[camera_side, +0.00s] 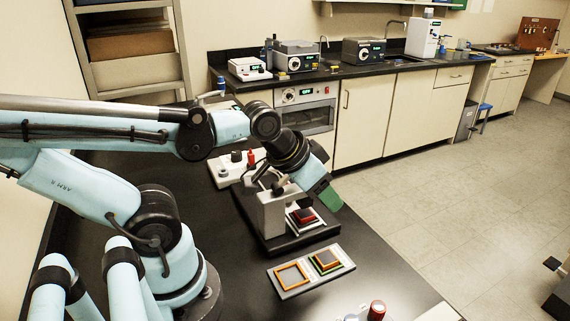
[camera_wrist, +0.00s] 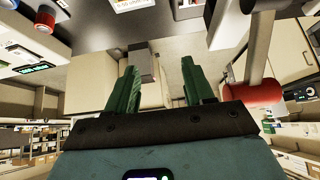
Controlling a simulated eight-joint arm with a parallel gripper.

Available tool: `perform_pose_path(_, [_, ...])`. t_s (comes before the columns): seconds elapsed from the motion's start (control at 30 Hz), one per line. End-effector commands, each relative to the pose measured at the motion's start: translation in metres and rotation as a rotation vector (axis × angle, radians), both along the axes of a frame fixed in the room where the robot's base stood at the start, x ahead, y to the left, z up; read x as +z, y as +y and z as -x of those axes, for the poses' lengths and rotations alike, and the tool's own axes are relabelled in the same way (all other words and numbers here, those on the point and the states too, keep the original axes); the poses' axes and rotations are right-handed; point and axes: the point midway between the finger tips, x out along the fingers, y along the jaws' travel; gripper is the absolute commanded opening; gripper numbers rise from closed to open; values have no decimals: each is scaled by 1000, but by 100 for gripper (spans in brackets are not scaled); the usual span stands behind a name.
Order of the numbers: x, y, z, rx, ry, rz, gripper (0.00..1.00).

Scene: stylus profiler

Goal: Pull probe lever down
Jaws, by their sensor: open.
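The stylus profiler (camera_side: 271,214) stands on a black base on the dark bench. It has a grey upright body, and a stage with a dark red square sample (camera_side: 305,215) sits at its front. My gripper (camera_side: 328,198) is above and just right of the profiler in the side view, its green fingers pointing down to the right. In the wrist view my gripper (camera_wrist: 158,66) is open with nothing between its fingers. A red cylindrical grip on a grey rod, which looks like the probe lever (camera_wrist: 252,97), is right of the right finger, outside the jaws. I cannot make the lever out clearly in the side view.
A grey tray (camera_side: 284,292) with an orange frame and a stacked square sample lies in front of the profiler. A white unit with red and black knobs (camera_side: 232,170) stands behind it. Floor lies open to the right.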

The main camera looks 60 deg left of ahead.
Motion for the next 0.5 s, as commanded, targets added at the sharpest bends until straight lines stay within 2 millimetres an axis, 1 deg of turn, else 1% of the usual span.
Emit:
perform_pose_path(0.27, [0, 0, 0, 1, 0, 1, 52])
perform_pose_path(0.4, [3, 0, 0, 1, 0, 1, 70])
perform_pose_path(0.5, [13, 0, -1, 1, 0, 1, 70])
